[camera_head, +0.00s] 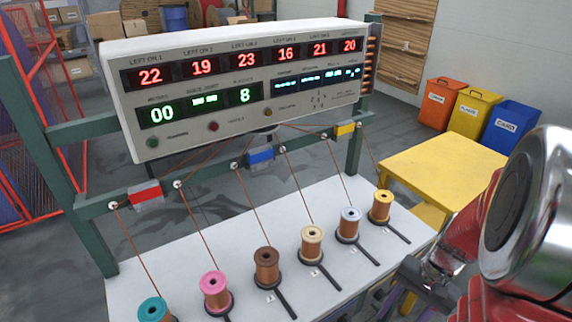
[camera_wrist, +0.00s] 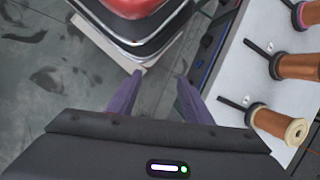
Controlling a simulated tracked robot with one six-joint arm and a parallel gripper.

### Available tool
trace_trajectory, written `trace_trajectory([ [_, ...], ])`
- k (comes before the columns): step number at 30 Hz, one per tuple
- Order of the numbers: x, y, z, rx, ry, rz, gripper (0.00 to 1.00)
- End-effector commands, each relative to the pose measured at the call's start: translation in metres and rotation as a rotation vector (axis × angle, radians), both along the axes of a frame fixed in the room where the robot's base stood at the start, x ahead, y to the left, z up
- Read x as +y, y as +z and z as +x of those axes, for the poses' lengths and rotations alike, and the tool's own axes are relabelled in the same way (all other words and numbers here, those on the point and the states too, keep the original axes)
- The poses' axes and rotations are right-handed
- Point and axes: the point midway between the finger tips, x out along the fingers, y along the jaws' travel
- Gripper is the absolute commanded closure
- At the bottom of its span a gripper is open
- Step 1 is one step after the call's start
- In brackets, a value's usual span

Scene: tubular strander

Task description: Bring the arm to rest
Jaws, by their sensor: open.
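My arm, red and silver, fills the lower right of the head view. My gripper (camera_head: 398,300) hangs low there, beside the right front of the white bench (camera_head: 345,192), partly cut off by the frame's bottom. In the wrist view the two purple fingers of my gripper (camera_wrist: 158,92) stand apart with nothing between them. Below and beyond them lie the grey floor and the bench's side. The arm is bent, and much of it lies outside the head view.
Several copper wire spools, such as the yellow-topped one (camera_head: 381,207), stand on the bench, with wires up to a green frame (camera_head: 355,150). A display panel (camera_head: 245,85) is above. A yellow table (camera_head: 440,165) and an orange bin (camera_head: 442,105) stand right. Floor (camera_wrist: 40,90) is open left of the fingers.

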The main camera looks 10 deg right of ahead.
Motion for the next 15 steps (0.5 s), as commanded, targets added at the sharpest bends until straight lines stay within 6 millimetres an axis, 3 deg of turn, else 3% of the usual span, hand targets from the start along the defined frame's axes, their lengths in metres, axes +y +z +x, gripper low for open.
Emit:
trace_trajectory([
  [15, 0.043, 0.074, 0.025, -0.185, 0.348, -0.278, 0.54],
])
